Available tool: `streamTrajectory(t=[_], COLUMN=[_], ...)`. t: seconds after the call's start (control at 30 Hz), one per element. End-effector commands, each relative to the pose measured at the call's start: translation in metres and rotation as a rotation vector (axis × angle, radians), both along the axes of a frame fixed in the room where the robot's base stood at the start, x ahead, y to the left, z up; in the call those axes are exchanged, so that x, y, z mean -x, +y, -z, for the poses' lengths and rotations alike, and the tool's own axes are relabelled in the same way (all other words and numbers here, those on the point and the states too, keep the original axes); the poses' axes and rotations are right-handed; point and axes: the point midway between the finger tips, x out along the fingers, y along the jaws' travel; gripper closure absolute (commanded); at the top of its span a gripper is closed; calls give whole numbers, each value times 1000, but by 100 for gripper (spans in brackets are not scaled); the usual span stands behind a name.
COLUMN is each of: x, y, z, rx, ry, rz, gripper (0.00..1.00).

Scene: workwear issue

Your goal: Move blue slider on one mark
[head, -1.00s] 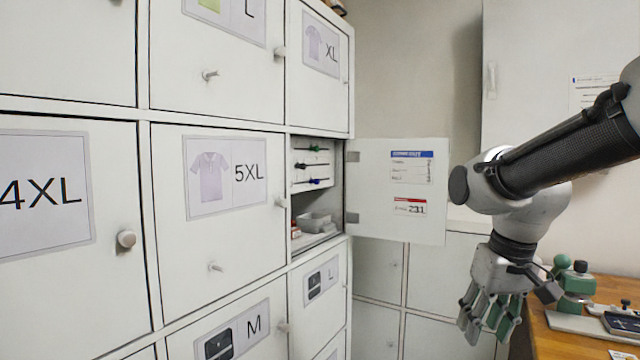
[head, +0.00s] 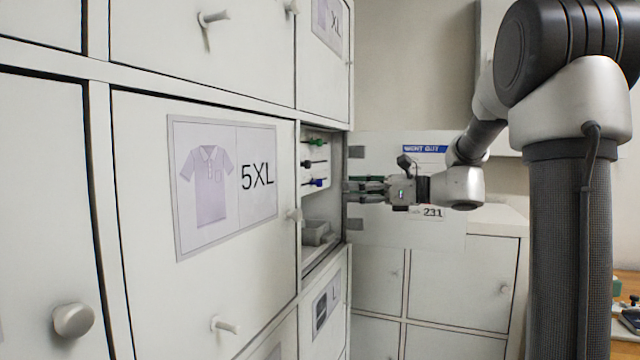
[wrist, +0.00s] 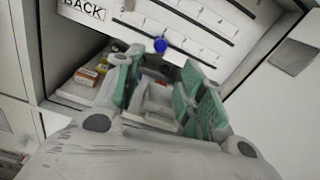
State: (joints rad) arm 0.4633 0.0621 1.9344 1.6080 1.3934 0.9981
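The blue slider (head: 317,182) is the lowest of three knobs on a white panel (head: 308,170) inside the open locker compartment. In the wrist view the blue slider (wrist: 160,44) is a round knob on a dark slot line with small marks on the panel. My gripper (head: 350,188) is at the compartment opening, pointing left toward the panel. In the wrist view my gripper (wrist: 160,68) has its green-padded fingers spread apart with nothing held. The knob appears just beyond the gap between the fingertips, apparently untouched.
A green knob (head: 317,142) and a black knob (head: 310,164) sit above the blue one. Grey bins (head: 316,232) and a small orange box (wrist: 86,76) lie below the panel. The open locker door (head: 380,226) stands behind my gripper. A sign reading BACK (wrist: 84,12) is at upper left.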

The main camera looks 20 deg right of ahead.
Motion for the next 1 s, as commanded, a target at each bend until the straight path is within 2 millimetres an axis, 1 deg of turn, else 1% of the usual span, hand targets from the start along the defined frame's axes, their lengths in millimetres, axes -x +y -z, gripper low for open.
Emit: streamTrajectory(t=[0.03, 0.1, 0.27, 0.6, 0.7, 0.8, 1.0], x=[-1, 0, -3, -34, -40, -43, -44], y=[2, 3, 10, 54, 63, 67, 68], z=[-6, -10, -10, -9, -9, -10, -9], rx=[-47, -92, -124, -120, -120, -119, -120], ry=[19, 53, 96, 97, 96, 95, 95], rz=[1, -4, -10, -13, -11, -10, -8], gripper=[60, 60, 60, 60, 60, 60, 60])
